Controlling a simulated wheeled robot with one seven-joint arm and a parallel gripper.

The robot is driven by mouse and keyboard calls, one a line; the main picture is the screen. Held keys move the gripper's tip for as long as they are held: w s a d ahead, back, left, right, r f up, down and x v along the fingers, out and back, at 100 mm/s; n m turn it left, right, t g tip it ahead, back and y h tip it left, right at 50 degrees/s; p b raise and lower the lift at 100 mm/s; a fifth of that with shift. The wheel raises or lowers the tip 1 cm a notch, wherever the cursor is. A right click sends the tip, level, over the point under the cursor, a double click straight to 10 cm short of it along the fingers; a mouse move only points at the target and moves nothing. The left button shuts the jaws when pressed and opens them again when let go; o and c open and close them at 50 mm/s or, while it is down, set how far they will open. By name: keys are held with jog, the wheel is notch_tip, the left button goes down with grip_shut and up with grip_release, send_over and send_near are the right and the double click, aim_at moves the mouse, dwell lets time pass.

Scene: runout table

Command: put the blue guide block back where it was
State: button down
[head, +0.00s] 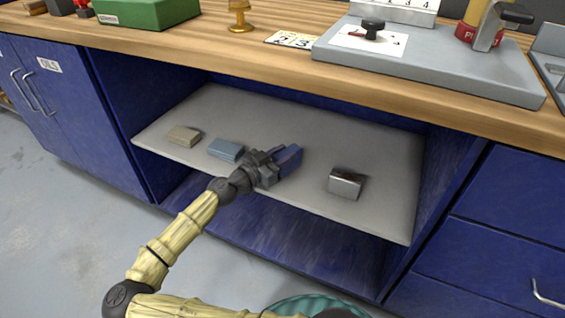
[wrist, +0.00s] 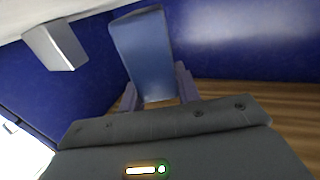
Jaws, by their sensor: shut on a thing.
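My gripper (head: 272,166) is over the grey shelf (head: 300,125) of the open cabinet bay, shut on a blue block (head: 289,160). In the wrist view the blue block (wrist: 143,52) stands out between the two fingers (wrist: 158,92), its far end free. I cannot tell whether it touches the shelf. A paler grey-blue block (head: 226,150) lies on the shelf just left of my gripper. A beige block (head: 184,136) lies farther left. A shiny metal block (head: 346,183) sits to the right.
The wooden worktop (head: 225,56) overhangs the shelf. Blue cabinet walls close in both sides of the bay. The shelf is bare behind my gripper and between it and the metal block. A green box (head: 147,12) and a grey plate (head: 430,68) stand on the worktop.

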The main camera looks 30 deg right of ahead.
jog(key=shift+f, duration=0.85)
jog(key=shift+f, duration=0.15)
jog(key=c, duration=1)
grip_release()
jog(key=b+v, duration=0.2)
jog(key=v, duration=1)
jog(key=shift+s+b, duration=0.1)
jog(key=shift+b, duration=0.3)
